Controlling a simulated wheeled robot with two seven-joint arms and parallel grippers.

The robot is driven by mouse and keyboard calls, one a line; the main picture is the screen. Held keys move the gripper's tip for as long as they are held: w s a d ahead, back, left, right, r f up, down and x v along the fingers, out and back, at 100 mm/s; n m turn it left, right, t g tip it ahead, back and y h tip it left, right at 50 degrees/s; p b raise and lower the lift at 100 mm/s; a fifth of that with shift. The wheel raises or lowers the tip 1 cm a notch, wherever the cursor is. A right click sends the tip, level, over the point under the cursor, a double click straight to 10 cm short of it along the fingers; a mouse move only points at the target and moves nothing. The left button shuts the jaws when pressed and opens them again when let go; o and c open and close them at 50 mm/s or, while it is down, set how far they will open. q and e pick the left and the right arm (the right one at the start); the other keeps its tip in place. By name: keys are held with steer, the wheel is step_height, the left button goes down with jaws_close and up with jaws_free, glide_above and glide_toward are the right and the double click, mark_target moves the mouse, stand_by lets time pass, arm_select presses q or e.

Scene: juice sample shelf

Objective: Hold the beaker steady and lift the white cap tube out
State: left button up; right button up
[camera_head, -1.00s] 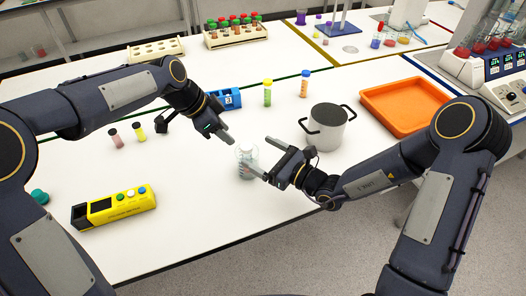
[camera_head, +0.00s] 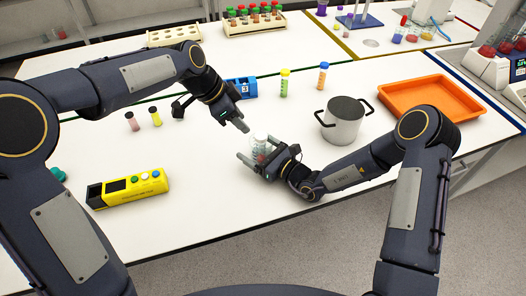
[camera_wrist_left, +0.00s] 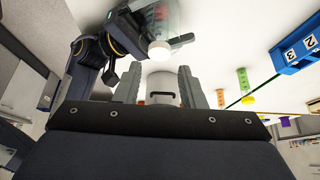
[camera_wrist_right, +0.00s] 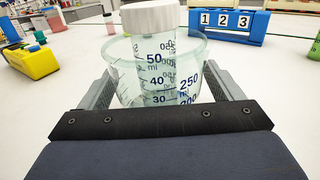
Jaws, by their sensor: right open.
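The clear beaker (camera_head: 257,146) stands on the white table, and the white cap tube (camera_wrist_right: 155,55) stands inside it, its cap above the rim. In the right wrist view the beaker (camera_wrist_right: 197,60) sits between the fingers of my right gripper (camera_wrist_right: 162,92), which is open around it; contact cannot be told. My right gripper also shows low at the beaker in the head view (camera_head: 258,160). My left gripper (camera_head: 243,125) is open and empty, just above and left of the beaker. The white cap (camera_wrist_left: 159,51) shows ahead of it in the left wrist view.
A steel pot (camera_head: 342,124) stands right of the beaker, with an orange tray (camera_head: 428,98) beyond. A blue number block (camera_head: 243,88) and capped tubes (camera_head: 284,84) stand behind. A yellow box (camera_head: 127,189) lies at the left. The table front is clear.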

mark_target(261, 135)
steer(key=c, duration=1.2)
arm_select(q)
steer(key=shift+o, duration=0.4)
steer(key=shift+o, duration=1.3)
steer(key=shift+d+r, duration=0.1)
steer(key=shift+d, duration=0.05)
steer(key=shift+o, duration=0.6)
steer(key=d+r+n+y, duration=0.1)
steer(key=d+r+y, duration=0.1)
steer(key=w+d+r+n+g+y, duration=0.1)
steer(key=r+n, duration=0.1)
steer(key=shift+d+y, duration=0.4)
steer(key=shift+n+y, duration=0.4)
steer(key=shift+n, duration=0.4)
steer(key=f, duration=0.3)
steer(key=d+f, duration=0.1)
steer(key=f, duration=0.7)
steer(key=shift+w+d, duration=0.15)
steer(key=shift+w, duration=0.15)
